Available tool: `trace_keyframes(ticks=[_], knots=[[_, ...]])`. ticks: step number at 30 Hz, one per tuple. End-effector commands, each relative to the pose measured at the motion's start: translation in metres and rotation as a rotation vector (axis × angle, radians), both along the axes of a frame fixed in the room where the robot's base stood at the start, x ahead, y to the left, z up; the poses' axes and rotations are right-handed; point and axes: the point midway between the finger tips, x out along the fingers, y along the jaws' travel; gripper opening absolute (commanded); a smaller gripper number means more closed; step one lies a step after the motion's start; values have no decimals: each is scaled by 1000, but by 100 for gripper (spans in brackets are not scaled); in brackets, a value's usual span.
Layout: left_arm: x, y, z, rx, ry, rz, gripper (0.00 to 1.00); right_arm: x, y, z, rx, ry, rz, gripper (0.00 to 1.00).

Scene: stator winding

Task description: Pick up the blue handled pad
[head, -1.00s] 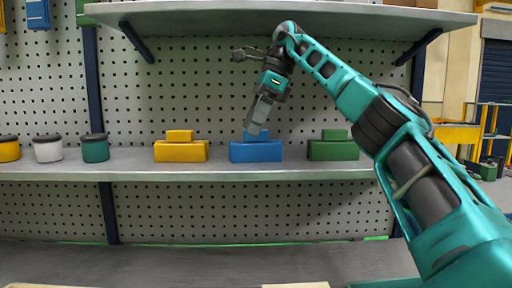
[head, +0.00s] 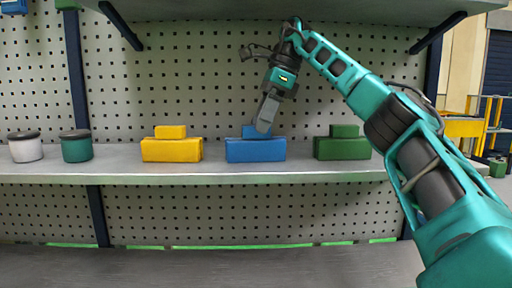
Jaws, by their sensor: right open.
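The blue handled pad (head: 255,150) sits on the middle shelf, a wide block with a smaller block as its handle on top. My right gripper (head: 265,127) points down at the pad's handle and covers part of it in the head view. It is open. I cannot tell whether its fingers are around the handle or in front of it. The pad rests flat on the shelf. My left gripper is not in view.
A yellow handled pad (head: 172,149) stands left of the blue one and a green one (head: 342,147) right of it, with gaps between. A green jar (head: 76,146) and a white jar (head: 25,147) stand further left. An upper shelf (head: 200,9) hangs above.

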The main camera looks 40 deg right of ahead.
Motion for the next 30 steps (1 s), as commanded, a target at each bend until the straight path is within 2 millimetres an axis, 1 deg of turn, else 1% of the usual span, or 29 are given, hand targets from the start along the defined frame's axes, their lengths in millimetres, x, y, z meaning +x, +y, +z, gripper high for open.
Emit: trace_keyframes(ticks=[1, 6, 10, 16, 17, 30], knots=[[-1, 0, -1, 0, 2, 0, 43, 2, 0, -10, -1, 5, 0, 70], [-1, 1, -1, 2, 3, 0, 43, 9, 6, -33, -1, 4, 1, 70], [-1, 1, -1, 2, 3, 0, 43, 10, 9, -39, 1, 2, 0, 70], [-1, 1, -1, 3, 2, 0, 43, 11, 9, -40, 1, 1, -1, 70], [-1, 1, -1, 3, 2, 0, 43, 11, 9, -40, 1, 1, -1, 68], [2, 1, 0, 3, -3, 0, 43, 11, 9, -39, 1, 1, -1, 26]])
